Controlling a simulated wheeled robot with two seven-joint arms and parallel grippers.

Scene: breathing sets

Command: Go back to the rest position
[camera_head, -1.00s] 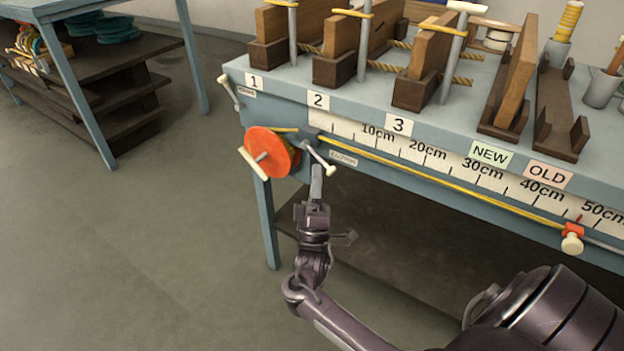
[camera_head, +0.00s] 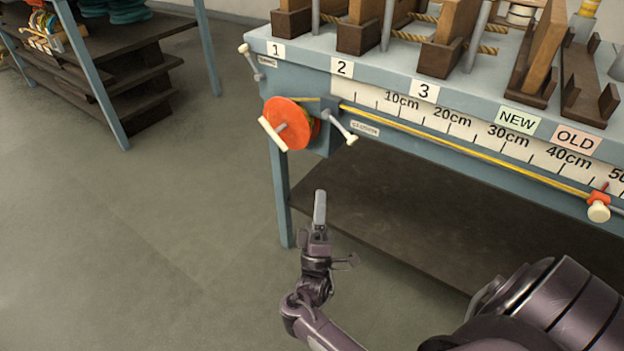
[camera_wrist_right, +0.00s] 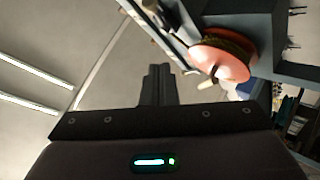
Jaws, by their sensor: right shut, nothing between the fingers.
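My right gripper (camera_head: 319,208) is shut and empty, pointing up the picture, below the front of the workbench in the head view. It is apart from the orange wheel (camera_head: 286,122) and the lever with a pale knob (camera_head: 341,127). In the right wrist view my right gripper (camera_wrist_right: 158,72) shows its fingers together with nothing between them. The orange wheel also shows in the right wrist view (camera_wrist_right: 222,62), to the right of the fingers. My left gripper is in neither view.
The workbench (camera_head: 460,105) carries numbered wooden holders, NEW and OLD signs, and a front ruler with a yellow cord. Its lower shelf (camera_head: 420,215) lies right of my gripper. A shelving unit (camera_head: 150,60) stands back left. The floor (camera_head: 130,240) at left is clear.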

